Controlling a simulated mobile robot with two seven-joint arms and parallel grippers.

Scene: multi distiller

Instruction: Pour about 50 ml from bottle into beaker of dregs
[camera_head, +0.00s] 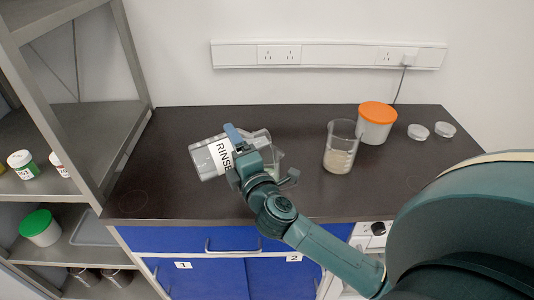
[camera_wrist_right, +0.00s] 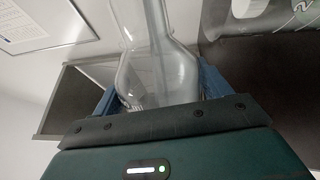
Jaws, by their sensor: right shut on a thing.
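My right gripper (camera_head: 241,150) is shut on a clear bottle (camera_head: 205,160) with a white label reading "RINSE". The bottle lies tipped well over toward horizontal above the bench, its broad end to the left. In the right wrist view the clear bottle (camera_wrist_right: 160,75) sits between the blue fingers, its narrower part away from the palm. A glass beaker (camera_head: 341,150) with beige contents in its lower part stands upright on the bench, to the right of the gripper and apart from it. Clear glass also shows just right of the gripper, partly hidden. My left gripper is not in view.
An orange-lidded white tub (camera_head: 376,125) stands behind the beaker, with two small clear dishes (camera_head: 418,132) to its right. A metal shelf unit (camera_head: 110,120) borders the dark bench (camera_head: 160,195) on the left. The bench front and left are clear.

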